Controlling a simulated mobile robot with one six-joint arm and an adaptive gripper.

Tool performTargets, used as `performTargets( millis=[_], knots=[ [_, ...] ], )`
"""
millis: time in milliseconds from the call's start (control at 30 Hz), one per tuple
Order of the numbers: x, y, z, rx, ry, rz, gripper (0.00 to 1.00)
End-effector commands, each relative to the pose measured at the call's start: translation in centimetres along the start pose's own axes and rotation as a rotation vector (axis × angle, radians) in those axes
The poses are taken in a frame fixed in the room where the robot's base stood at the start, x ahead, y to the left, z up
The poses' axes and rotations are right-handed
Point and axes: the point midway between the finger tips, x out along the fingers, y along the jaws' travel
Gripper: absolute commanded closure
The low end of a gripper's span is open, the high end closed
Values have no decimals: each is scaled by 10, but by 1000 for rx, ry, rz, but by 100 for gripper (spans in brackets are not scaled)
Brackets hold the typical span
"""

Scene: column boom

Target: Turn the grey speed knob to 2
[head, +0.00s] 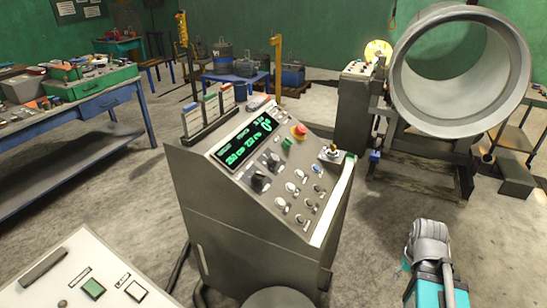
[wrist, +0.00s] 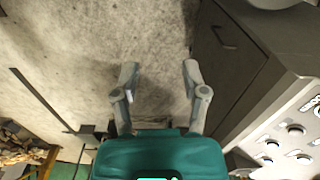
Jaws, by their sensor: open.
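The grey control console (head: 245,240) stands in the middle of the head view with a sloped panel. Two dark knobs, a nearer one (head: 260,182) and a farther one (head: 273,160), sit on the panel below the green-lit display (head: 245,140). Which knob is the speed knob, and its setting, cannot be read. My gripper (wrist: 160,75) is open and empty in the wrist view, its fingers spread over bare floor. The console's pale panel (wrist: 285,140) shows at the right edge there, apart from the fingers. My teal and grey arm (head: 432,265) shows at the lower right of the head view.
A red stop button (head: 299,131), a green button (head: 287,143) and a small joystick (head: 333,151) are on the panel near the knobs. A large metal cylinder (head: 460,70) stands behind right. A blue workbench (head: 110,100) is at left.

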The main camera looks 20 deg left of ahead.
Motion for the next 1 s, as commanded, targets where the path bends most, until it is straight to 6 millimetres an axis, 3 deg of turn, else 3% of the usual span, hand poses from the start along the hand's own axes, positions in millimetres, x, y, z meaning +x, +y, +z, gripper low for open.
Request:
performTargets(
  millis=[167, 333, 467, 667, 1000],
  knots=[
    [0, 0, 0, 0, 0, 0, 43],
    [-2, -2, -3, 8, 2, -2, 13],
    [-8, -9, -15, 43, 7, -10, 13],
    [-27, -35, -51, 170, 22, -38, 13],
    [-74, -120, -138, 516, 35, -131, 13]
  ],
)
